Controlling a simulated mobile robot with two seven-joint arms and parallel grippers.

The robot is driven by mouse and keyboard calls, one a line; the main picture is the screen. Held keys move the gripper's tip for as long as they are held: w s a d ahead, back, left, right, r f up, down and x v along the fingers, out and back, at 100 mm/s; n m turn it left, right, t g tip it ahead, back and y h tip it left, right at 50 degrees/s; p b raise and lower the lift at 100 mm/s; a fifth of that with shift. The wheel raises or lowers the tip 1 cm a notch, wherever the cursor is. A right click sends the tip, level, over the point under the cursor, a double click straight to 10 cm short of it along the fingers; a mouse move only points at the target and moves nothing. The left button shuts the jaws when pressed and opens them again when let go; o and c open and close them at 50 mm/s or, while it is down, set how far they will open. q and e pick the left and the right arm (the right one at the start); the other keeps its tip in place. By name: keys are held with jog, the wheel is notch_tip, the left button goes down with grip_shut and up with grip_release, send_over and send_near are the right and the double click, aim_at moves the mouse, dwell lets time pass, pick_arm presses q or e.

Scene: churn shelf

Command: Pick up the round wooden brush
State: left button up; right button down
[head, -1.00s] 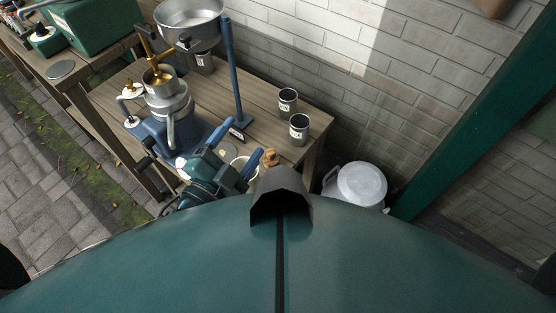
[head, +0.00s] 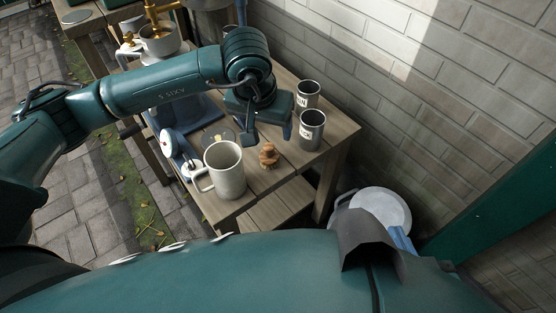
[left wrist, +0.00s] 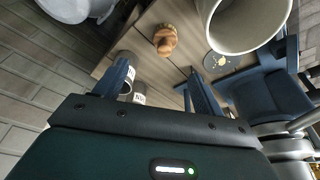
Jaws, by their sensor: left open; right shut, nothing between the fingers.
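The round wooden brush (head: 268,155) stands on the wooden table near its front edge, a small brown turned piece with a knob on top. In the left wrist view it (left wrist: 165,39) lies beyond the fingertips, roughly between them in the picture. My left gripper (head: 269,134) is open and empty, pointing down a little behind and above the brush, apart from it. In the left wrist view its fingers (left wrist: 158,70) are spread. My right gripper (head: 401,239) shows only as blue fingertips beside the white can; they are shut and empty.
A large pale mug (head: 226,170) stands just left of the brush. Two labelled metal cups (head: 311,130) stand behind it to the right. A blue-based churn machine (head: 187,115) is at the left. A white lidded can (head: 383,210) stands right of the table by the brick wall.

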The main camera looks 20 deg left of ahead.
aim_at(269, 146)
pick_arm(q)
jog(key=x, duration=0.7)
jog(key=shift+w+a+f+b, duration=0.15)
jog(key=shift+a+f+b, duration=0.05)
jog(key=shift+b, duration=0.2)
jog(key=x, duration=0.5)
jog(key=shift+a+b, duration=0.25)
jog(key=shift+b, duration=0.1)
jog(key=shift+w+f, duration=0.15)
jog(key=shift+f, duration=0.05)
pick_arm(e)
jog(key=shift+w+a+f+n, duration=0.15)
jog(key=shift+a+f, duration=0.1)
jog(key=shift+f, duration=0.2)
jog(key=shift+a+f+n, duration=0.15)
jog(key=shift+a+f, duration=0.05)
jog(key=shift+f, duration=0.25)
pick_arm(q)
jog(key=shift+c, duration=0.2)
jog(key=c, duration=1)
jog(key=shift+c, duration=0.2)
